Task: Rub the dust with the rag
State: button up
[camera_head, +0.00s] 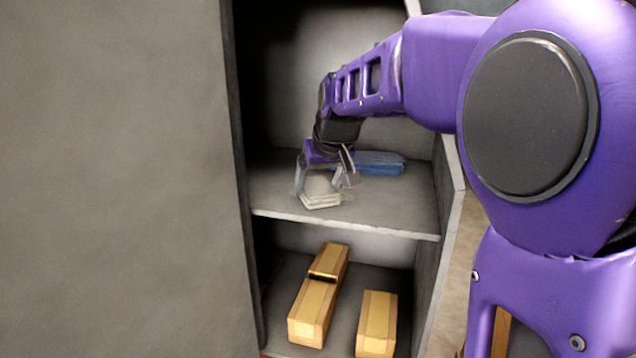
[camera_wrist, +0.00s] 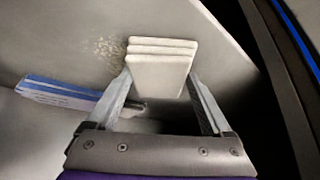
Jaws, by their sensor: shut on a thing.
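The rag (camera_head: 320,198) is a folded white cloth low over the upper shelf, near its front edge. It also shows in the wrist view (camera_wrist: 161,72), stacked in several layers. My gripper (camera_head: 323,184) is shut on the rag, with one finger on each side of it in the wrist view (camera_wrist: 160,84). The dust (camera_wrist: 108,50) is a brownish speckled patch on the shelf surface, just left of the rag in the wrist view. I cannot make the dust out in the head view. Whether the rag touches the shelf is hard to tell.
A blue flat item (camera_head: 380,162) lies on the upper shelf (camera_head: 395,212), behind and right of my gripper. It shows at left in the wrist view (camera_wrist: 58,92). Cabinet walls enclose both sides. Yellow-brown boxes (camera_head: 376,322) stand on the lower shelf.

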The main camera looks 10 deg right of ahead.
aim_at(330, 182)
jog(key=shift+w+a+f, duration=0.1)
jog(key=shift+w+a, duration=0.1)
jog(key=shift+a, duration=0.3)
jog(key=shift+w+a, duration=0.2)
jog(key=shift+a, duration=0.3)
jog(key=shift+w+a+p, duration=0.35)
jog(key=shift+a+p, duration=0.1)
jog(key=shift+a, duration=0.4)
jog(key=shift+w+a+p, duration=0.35)
jog(key=shift+a+p, duration=0.05)
jog(key=shift+a, duration=0.45)
jog(key=shift+w+d+p, duration=0.3)
jog(key=shift+w+p, duration=0.05)
jog(key=shift+w, duration=0.3)
jog(key=shift+w+d+p, duration=0.3)
jog(key=shift+w+p, duration=0.05)
jog(key=shift+w, duration=0.3)
jog(key=shift+s+d+f, duration=0.1)
jog(key=shift+s+d, duration=0.05)
jog(key=shift+d, duration=0.3)
jog(key=shift+s+d+b, duration=0.3)
jog(key=shift+s+d, duration=0.1)
jog(key=shift+d, duration=0.6)
jog(key=shift+s+d+b, duration=0.3)
jog(key=shift+s+d, duration=0.15)
jog(key=shift+d, duration=0.55)
jog(key=shift+s+d+b, duration=0.3)
jog(key=shift+s+d, duration=0.1)
jog(key=shift+d, duration=0.6)
